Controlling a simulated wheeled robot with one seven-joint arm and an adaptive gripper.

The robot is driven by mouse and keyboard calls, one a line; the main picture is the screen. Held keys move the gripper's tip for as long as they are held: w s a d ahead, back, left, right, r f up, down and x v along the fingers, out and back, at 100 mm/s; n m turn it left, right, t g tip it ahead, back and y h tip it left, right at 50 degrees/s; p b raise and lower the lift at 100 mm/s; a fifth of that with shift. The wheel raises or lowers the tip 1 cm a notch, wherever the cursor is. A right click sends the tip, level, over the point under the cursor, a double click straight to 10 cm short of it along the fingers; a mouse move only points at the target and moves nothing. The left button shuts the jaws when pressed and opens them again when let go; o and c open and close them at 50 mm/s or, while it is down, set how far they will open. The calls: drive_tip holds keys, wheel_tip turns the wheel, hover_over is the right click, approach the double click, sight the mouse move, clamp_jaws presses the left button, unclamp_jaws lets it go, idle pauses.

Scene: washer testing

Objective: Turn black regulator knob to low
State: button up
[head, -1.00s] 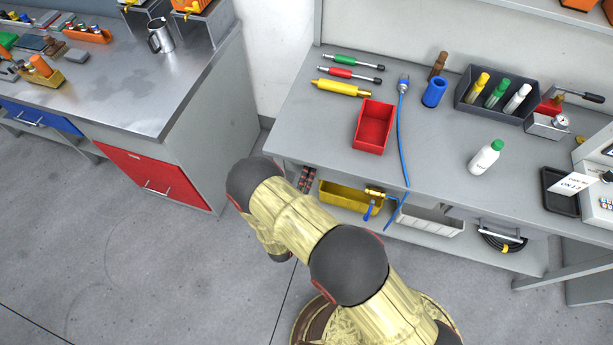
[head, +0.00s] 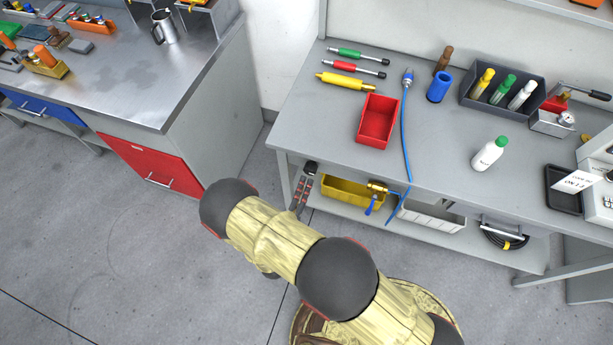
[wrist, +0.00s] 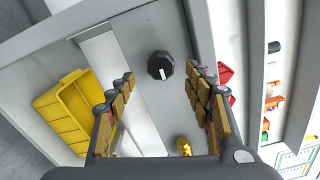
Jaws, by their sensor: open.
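The black regulator knob (wrist: 161,65) shows in the wrist view on a grey panel. It is faceted, with a white pointer mark that points down in the picture. My gripper (wrist: 161,73) is open, its segmented tan and black fingers to the left and right of the knob in the picture. I see no finger touching the knob, but the depth between them is hard to judge. No "low" label is readable.
A grey bench (head: 300,135) carries a red bin (head: 378,121), tools and a white bottle (head: 489,154). A yellow bin (head: 350,193) sits on its lower shelf and shows in the wrist view (wrist: 72,112). A blue hose (head: 404,130) hangs over the bench front.

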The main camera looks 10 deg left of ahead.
drive_tip(key=s, duration=0.4)
drive_tip(key=shift+s+a, duration=0.15)
drive_tip(key=shift+s, duration=0.05)
idle(0.5)
